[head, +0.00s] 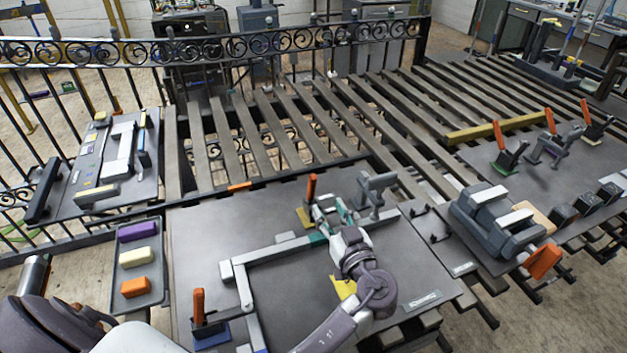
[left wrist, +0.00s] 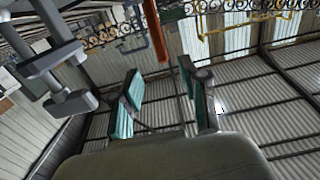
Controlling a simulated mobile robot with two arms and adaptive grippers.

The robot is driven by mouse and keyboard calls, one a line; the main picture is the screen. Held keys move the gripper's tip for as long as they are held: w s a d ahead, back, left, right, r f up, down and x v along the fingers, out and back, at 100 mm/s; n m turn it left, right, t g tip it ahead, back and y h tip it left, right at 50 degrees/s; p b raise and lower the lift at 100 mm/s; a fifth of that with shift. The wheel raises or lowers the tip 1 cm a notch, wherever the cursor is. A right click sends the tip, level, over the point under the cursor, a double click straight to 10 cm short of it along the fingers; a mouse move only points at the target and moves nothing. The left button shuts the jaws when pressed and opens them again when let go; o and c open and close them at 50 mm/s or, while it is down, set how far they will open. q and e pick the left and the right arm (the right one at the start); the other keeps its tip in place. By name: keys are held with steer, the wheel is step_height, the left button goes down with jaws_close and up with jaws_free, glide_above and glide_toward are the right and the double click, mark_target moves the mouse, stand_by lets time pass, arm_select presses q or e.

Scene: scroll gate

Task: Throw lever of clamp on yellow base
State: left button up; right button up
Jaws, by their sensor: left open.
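The clamp on the yellow base (head: 303,218) stands at the back middle of the near table. Its orange lever (head: 311,187) points up. My left gripper (head: 331,214) is open, with teal fingertips just right of and in front of this clamp. The gripper and arm hide part of the clamp. In the left wrist view the orange lever (left wrist: 155,32) shows beyond the open fingers (left wrist: 160,75), near the gap between them and towards the left one. I cannot tell whether any finger touches the clamp. My right gripper is not in view.
A grey clamp-like fixture (head: 375,188) stands right of my left gripper. A grey angled frame (head: 273,250) lies on the table (head: 420,270). Another orange-levered clamp on a blue base (head: 210,335) stands at the front left. A tray (head: 119,300) holds coloured blocks.

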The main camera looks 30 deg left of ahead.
mark_target(314, 184)
arm_select(q)
steer(key=p+x, duration=0.2)
steer(key=x, duration=0.6)
steer(key=shift+w+a, duration=0.15)
steer(key=shift+a, duration=0.05)
steer(key=shift+w+a, duration=0.4)
steer(key=shift+a, duration=0.15)
jaws_close()
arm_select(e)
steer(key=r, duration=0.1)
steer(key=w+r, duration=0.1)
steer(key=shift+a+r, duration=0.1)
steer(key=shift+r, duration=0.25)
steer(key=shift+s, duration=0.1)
